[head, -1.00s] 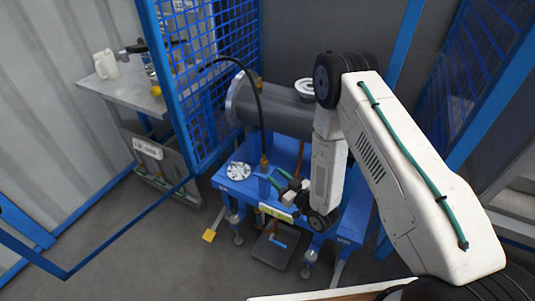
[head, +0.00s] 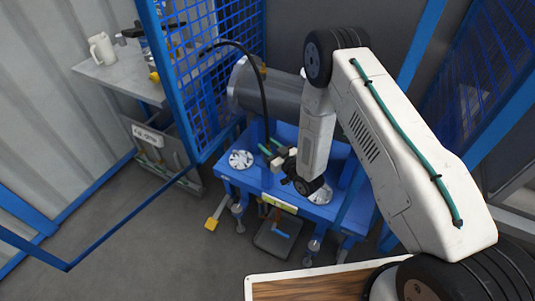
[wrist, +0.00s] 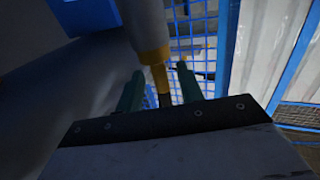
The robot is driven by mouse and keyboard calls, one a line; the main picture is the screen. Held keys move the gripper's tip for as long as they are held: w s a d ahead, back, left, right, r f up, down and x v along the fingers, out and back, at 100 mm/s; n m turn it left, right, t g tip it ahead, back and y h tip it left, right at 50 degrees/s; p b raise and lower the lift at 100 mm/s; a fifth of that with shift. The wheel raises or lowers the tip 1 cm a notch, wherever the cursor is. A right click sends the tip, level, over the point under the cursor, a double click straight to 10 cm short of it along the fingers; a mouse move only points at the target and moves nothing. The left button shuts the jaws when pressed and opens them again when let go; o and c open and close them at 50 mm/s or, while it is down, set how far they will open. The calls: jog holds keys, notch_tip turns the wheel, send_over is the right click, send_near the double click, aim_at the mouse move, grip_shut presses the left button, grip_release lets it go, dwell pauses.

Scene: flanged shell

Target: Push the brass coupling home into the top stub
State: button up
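The brass coupling (wrist: 157,65) shows in the wrist view, between and in front of the two green fingers, below a grey cylindrical part. A dark piece like hose runs from its lower end. In the head view my gripper (head: 271,146) is by the lower end of the black hose (head: 262,90), above the blue bench, and covers the coupling. In the wrist view my gripper (wrist: 160,88) has its fingers apart, with gaps on both sides of the brass; it is open. The grey flanged shell (head: 270,95) lies behind. I cannot make out the top stub behind my arm.
The blue bench (head: 228,172) carries a white, holed disc (head: 241,159). A blue mesh fence (head: 190,80) stands left of it, with a grey side table (head: 118,72) and white jug (head: 102,48) beyond. A blue frame post is close on the right.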

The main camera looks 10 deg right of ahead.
jog(key=shift+w+a, duration=0.2)
grip_shut()
